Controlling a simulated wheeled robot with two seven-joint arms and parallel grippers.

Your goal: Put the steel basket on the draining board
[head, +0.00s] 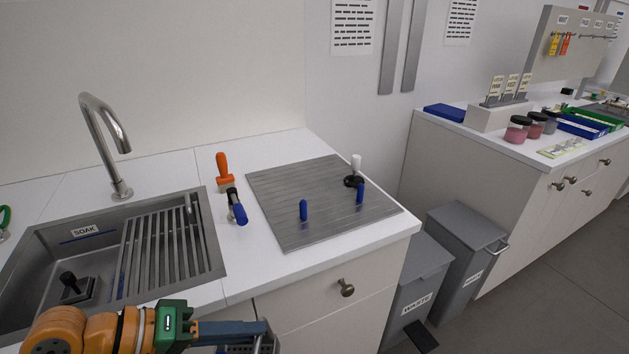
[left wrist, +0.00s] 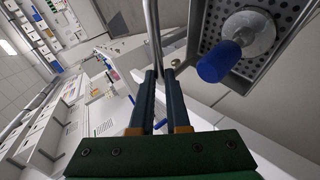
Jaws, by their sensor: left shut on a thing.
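My left gripper (head: 262,328) is at the bottom of the head view, in front of the counter. It is shut on a thin metal bar of the steel basket, seen between the fingertips (left wrist: 158,76) in the left wrist view. The steel basket (left wrist: 196,30) has a perforated bottom and holds a clear item with a blue end (left wrist: 222,62). In the head view only a bit of the basket (head: 238,349) shows below the gripper. The draining board (head: 280,185), a flat grey metal sheet, lies on the counter right of the sink. My right gripper is out of view.
An orange brush (head: 223,172) and a blue-black tool (head: 237,207) lie between the sink (head: 60,222) and the board. Grey waste bins (head: 465,250) stand right of the counter.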

